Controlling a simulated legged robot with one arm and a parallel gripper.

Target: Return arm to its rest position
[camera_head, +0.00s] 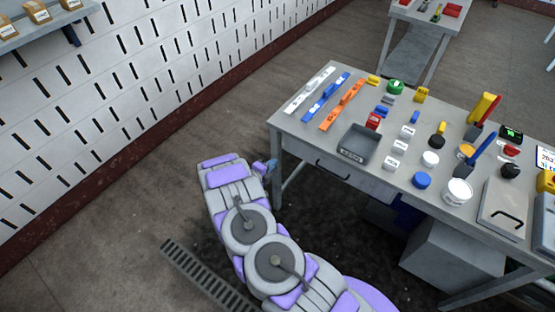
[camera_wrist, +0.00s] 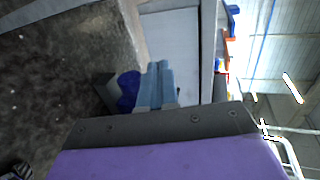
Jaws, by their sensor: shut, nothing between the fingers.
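My arm, grey with purple panels, is folded in the lower middle of the head view. My gripper (camera_head: 266,166) is at its far end, small and blue-grey, beside the left front leg of the workbench (camera_head: 335,165) and below its top. In the wrist view my gripper (camera_wrist: 157,84) shows as pale blue-grey fingers close together, with nothing seen between them. A dark blue rounded shape (camera_wrist: 128,89) lies beside the fingers; I cannot tell what it is.
A grey cabinet (camera_head: 452,255) stands under the bench. A slotted white wall (camera_head: 150,90) runs along the left. Floor between wall and bench is clear.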

